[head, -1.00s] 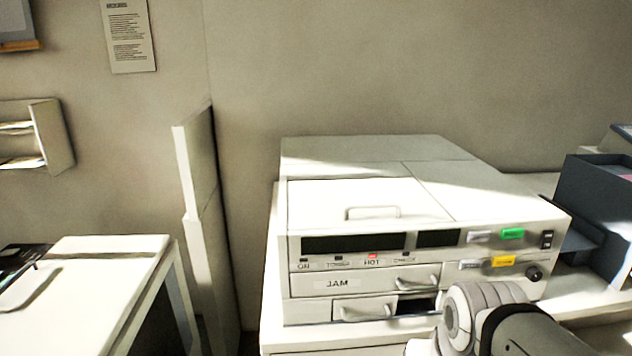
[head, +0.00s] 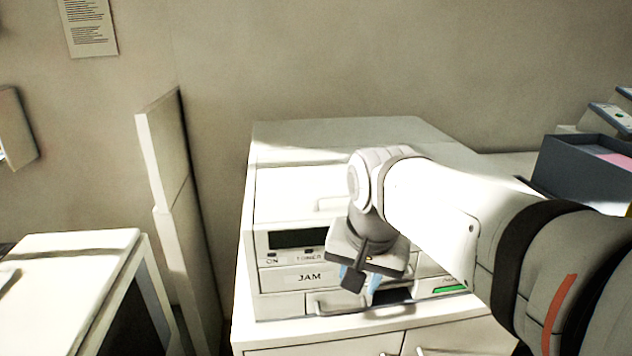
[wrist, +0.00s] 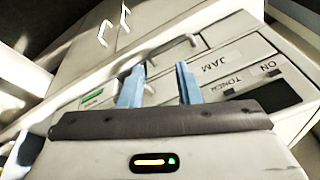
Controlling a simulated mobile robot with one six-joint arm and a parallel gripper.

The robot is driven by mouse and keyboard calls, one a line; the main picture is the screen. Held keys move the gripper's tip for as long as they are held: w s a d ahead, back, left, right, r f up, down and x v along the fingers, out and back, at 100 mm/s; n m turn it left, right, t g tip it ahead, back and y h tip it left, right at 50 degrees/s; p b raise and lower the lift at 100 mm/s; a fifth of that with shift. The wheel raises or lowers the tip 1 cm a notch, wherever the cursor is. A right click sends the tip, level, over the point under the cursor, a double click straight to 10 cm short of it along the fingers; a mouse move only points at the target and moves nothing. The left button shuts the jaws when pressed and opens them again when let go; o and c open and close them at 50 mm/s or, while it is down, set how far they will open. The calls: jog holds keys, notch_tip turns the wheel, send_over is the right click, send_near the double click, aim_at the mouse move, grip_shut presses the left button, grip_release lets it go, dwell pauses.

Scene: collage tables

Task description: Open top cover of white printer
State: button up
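The white printer (head: 262,215) stands on a white cabinet, its top cover (head: 285,188) lying flat and shut. The cover's handle (head: 328,204) shows at the front edge, partly hidden behind my arm. The front has a dark display, a JAM drawer (head: 285,279) and a lower drawer with a handle. My gripper (head: 360,282) hangs pointing down in front of the lower drawers, below the cover's front edge. In the wrist view its two blue fingers (wrist: 160,72) are apart with nothing held between them.
White cabinet doors with handles (head: 415,342) lie below the printer. A dark open box (head: 580,170) stands to the right. A white partition (head: 165,170) and a white table (head: 75,255) are at left. The space above the printer's rear is clear.

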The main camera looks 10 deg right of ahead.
jog(key=w+a+r+m, duration=0.2)
jog(key=w+r+m, duration=1.15)
jog(key=r, duration=0.25)
send_over(329, 211)
jog(key=shift+n+g, duration=0.25)
jog(key=shift+g, duration=0.15)
notch_tip(329, 211, down, 7)
jog(key=shift+f+p, duration=0.15)
jog(key=shift+p, duration=0.15)
grip_shut()
